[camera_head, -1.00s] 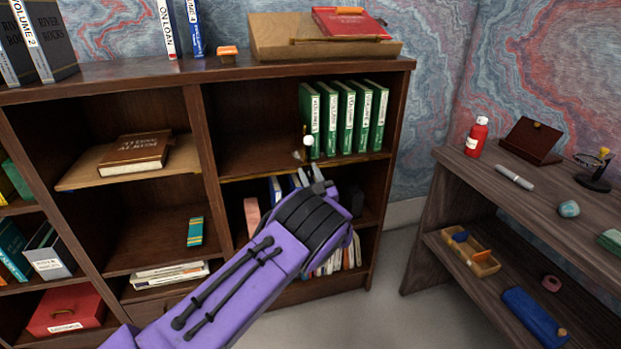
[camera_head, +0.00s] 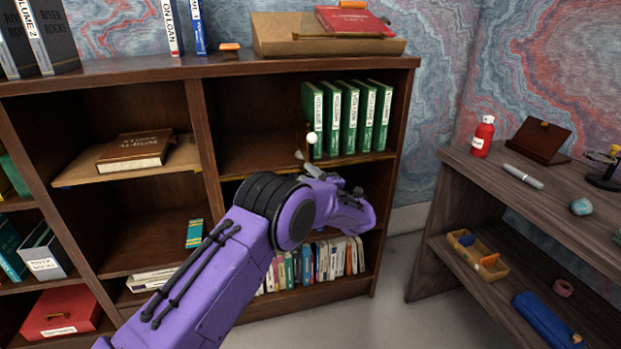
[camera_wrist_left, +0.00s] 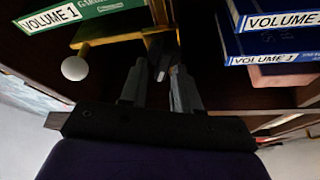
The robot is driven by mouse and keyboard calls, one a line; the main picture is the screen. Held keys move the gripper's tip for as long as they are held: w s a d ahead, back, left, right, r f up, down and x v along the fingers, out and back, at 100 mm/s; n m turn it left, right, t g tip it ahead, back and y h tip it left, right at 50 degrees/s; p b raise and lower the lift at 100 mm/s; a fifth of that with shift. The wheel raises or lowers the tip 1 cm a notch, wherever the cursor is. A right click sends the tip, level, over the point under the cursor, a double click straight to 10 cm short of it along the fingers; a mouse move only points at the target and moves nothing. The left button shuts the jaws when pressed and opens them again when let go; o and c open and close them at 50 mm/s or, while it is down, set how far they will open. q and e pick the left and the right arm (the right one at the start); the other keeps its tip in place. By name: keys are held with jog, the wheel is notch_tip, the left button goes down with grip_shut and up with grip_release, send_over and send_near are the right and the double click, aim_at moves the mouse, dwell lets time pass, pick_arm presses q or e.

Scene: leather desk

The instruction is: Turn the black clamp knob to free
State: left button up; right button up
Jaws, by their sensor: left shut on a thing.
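The black clamp knob (camera_wrist_left: 164,52) is a dark narrow piece at the shelf edge in the left wrist view, beside a yellow brass bar (camera_wrist_left: 112,32). My left gripper (camera_wrist_left: 158,82) is shut on it, its grey fingers on either side. In the head view the left gripper (camera_head: 303,160) is at the middle shelf edge, below a white ball (camera_head: 312,137). The ball also shows in the left wrist view (camera_wrist_left: 75,68). My wrist hides the knob in the head view. My right gripper is not in view.
Green volumes (camera_head: 350,118) stand on the shelf just right of the clamp. Blue volumes (camera_wrist_left: 280,40) show at the right of the left wrist view. A side desk (camera_head: 480,180) with a red bottle (camera_head: 482,138) stands at right. The floor between is clear.

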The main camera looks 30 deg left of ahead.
pick_arm(q)
jog(key=shift+f+n+g+h, duration=0.2)
jog(key=shift+n+g+h, duration=0.25)
jog(key=shift+n, duration=1.15)
grip_shut()
jog(key=o, duration=0.7)
grip_release()
jog(key=shift+a, duration=0.1)
jog(key=v, duration=1)
jog(key=shift+s+d, duration=0.1)
jog(key=shift+d, duration=0.2)
